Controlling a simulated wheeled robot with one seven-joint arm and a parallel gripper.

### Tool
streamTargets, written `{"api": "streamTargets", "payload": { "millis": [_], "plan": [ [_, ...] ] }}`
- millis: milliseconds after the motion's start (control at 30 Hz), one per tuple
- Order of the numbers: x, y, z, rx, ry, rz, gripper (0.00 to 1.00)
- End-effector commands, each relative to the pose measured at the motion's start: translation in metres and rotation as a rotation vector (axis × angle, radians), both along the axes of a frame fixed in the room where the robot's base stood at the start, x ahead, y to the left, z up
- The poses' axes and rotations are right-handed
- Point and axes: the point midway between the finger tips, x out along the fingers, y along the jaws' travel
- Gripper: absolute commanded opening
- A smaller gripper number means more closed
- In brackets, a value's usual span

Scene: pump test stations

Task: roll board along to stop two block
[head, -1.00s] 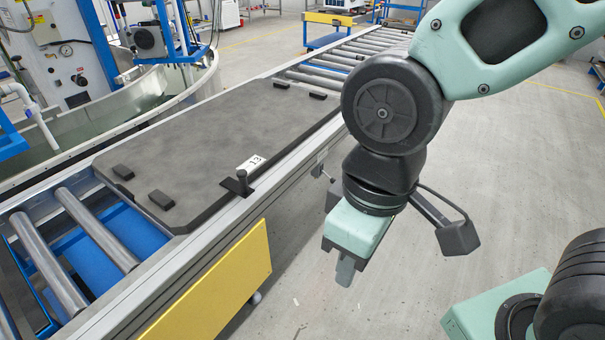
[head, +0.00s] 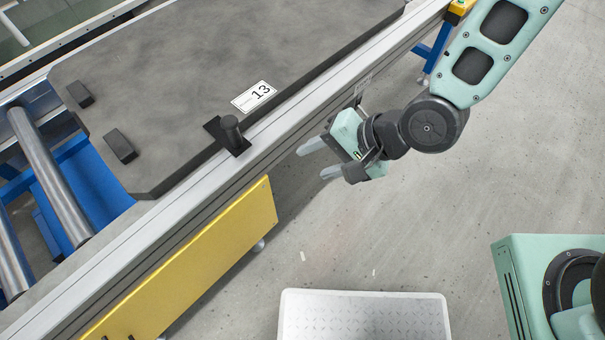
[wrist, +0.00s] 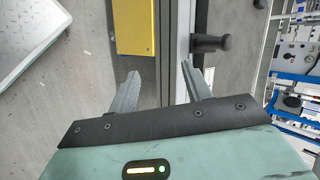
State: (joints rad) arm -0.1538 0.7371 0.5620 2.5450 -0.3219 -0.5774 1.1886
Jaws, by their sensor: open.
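The board (head: 215,80) is a large dark grey slab with a white label reading 13 (head: 254,96). It lies flat on the roller conveyor. A black post (head: 231,133) on a small black plate stands at its near edge; it also shows in the wrist view (wrist: 208,43). Two small black blocks, one (head: 79,94) and another (head: 120,146), sit on the board's left end. My gripper (head: 320,160) is open and empty, beside the conveyor's near rail and right of the post. In the wrist view its fingers (wrist: 160,72) are apart. I cannot identify stop two.
Bare metal rollers (head: 48,175) and a blue bed lie left of the board. The near metal rail (head: 300,110) runs alongside it, with a yellow panel (head: 190,270) below. Open floor surrounds my arm.

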Motion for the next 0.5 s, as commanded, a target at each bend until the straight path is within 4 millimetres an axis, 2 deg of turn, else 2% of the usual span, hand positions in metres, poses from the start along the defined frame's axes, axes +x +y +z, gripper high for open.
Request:
{"api": "streamTargets", "payload": {
  "millis": [33, 133, 300, 500],
  "plan": [
    [-0.004, 0.009, -0.026, 0.093, 0.08, -0.08, 0.49],
    [-0.006, 0.028, -0.044, 0.307, 0.25, -0.259, 0.49],
    [-0.003, 0.046, -0.057, 0.676, 0.579, -0.543, 0.49],
    [0.007, 0.042, -0.057, 0.999, 0.881, -0.765, 0.49]
  ]
}}
